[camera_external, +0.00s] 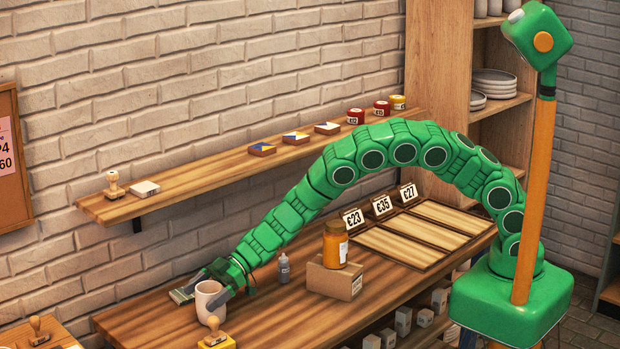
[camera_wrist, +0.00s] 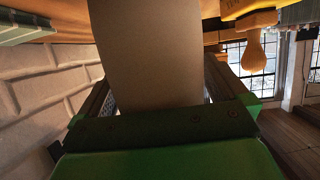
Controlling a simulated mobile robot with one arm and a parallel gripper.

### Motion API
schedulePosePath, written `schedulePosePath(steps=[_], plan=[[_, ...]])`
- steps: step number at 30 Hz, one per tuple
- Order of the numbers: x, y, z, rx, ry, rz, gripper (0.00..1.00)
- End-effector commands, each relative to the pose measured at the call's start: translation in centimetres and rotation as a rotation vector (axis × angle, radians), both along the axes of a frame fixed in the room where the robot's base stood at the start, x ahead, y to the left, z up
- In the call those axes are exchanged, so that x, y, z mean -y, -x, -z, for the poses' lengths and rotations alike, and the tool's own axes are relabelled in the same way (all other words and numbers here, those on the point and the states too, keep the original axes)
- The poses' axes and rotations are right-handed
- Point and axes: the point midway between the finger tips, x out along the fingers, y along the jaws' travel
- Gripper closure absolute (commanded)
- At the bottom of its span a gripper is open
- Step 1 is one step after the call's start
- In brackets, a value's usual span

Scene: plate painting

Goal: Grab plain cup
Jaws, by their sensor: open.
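A plain white cup (camera_external: 210,300) stands upright at the left part of the wooden table (camera_external: 310,325). My gripper (camera_external: 204,292) is open, with one finger on each side of the cup. In the wrist view, the cup (camera_wrist: 145,50) fills the space between the fingers of my gripper (camera_wrist: 155,95) and looks greyish in shadow. I cannot tell whether the fingers touch it.
A yellow-based stamp (camera_external: 216,338) is close in front of the cup. A small grey bottle (camera_external: 284,268) and a cardboard box (camera_external: 333,279) with an orange jar (camera_external: 335,244) stand to the right. A wall shelf (camera_external: 200,180) runs above.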

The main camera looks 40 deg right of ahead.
Motion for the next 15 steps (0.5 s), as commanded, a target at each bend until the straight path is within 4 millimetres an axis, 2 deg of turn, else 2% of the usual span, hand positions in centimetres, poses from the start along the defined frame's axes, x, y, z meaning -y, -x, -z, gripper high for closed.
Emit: schedulePosePath(steps=[4,5,15], plan=[[0.01,-0.01,-0.03,0.0,0.0,0.0,0.0],[0.02,-0.01,-0.03,0.0,0.0,0.0,0.03],[0.03,-0.02,-0.02,-0.001,0.0,0.0,0.55]])
